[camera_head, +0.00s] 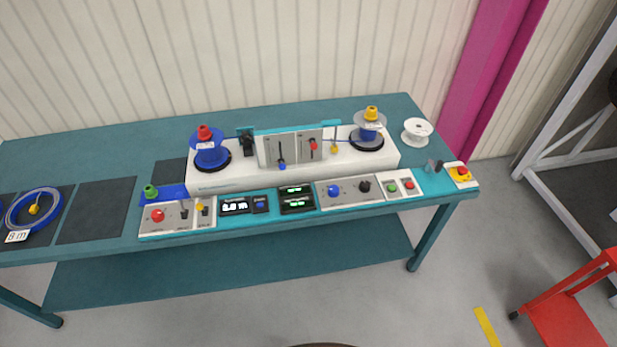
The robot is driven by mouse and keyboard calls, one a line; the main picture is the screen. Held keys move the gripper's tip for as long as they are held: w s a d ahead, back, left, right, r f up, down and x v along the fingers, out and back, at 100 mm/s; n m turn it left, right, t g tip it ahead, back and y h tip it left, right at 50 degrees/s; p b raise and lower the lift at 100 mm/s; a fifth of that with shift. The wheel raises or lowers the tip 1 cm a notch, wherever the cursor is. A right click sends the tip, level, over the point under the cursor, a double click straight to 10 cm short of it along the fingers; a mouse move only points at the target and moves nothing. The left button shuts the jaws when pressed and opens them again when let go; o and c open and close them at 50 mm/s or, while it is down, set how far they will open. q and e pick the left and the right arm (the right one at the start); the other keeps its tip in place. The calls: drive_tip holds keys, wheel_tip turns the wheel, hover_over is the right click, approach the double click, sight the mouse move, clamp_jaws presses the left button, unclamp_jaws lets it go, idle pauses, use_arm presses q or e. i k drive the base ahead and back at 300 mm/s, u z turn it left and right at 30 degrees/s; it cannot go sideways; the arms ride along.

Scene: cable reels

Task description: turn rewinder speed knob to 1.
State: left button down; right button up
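The rewinder (225,178) is a white unit on the teal table. A control strip (346,201) runs along its front. A grey panel on the strip carries a blue knob (334,190) and a black knob (364,186). Their labels and settings are too small to read, so I cannot tell which is the speed knob. A red knob (158,215) sits on another panel at the left end. A blue reel (210,155) with a red cap stands on the left, and a reel (369,126) with a yellow cap on the right. Neither gripper is in view.
The teal table (115,135) stands by a ribbed wall. A blue cable coil (35,207) lies at the left, and a white spool (417,130) at the back right. A yellow box with a red button (462,173) is on the right corner. A red chair (570,310) stands at the lower right.

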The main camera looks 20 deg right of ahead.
sight(364, 186)
drive_tip(key=u, duration=0.45)
drive_tip(key=i, duration=1.2)
drive_tip(key=z, duration=0.65)
